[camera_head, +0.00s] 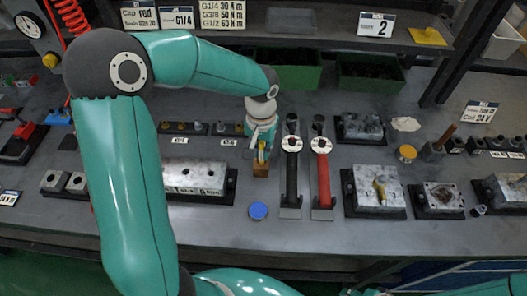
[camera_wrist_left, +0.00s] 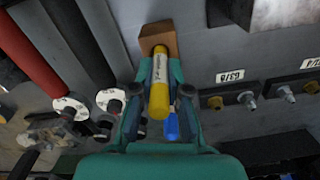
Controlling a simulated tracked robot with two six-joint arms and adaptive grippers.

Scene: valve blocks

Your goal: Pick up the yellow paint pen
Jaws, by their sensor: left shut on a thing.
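The yellow paint pen (camera_wrist_left: 160,88) lies between the two fingers of my left gripper (camera_wrist_left: 160,72) in the left wrist view, and the gripper is shut on it. Its far end, with a dark tip, meets or overlaps a small wooden block (camera_wrist_left: 158,36). I cannot tell whether it still sits in the block. In the head view my left gripper (camera_head: 262,143) points down over the wooden block (camera_head: 261,170), with a bit of the yellow pen (camera_head: 261,156) showing between the fingers. My right gripper is not in view.
A black-handled tool (camera_head: 291,175) and a red-handled tool (camera_head: 323,178) lie right of the block. A grey valve block (camera_head: 192,176) stands at its left, and a blue disc (camera_head: 258,211) lies in front. Green bins (camera_head: 370,77) stand behind. Bare bench shows near the front edge.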

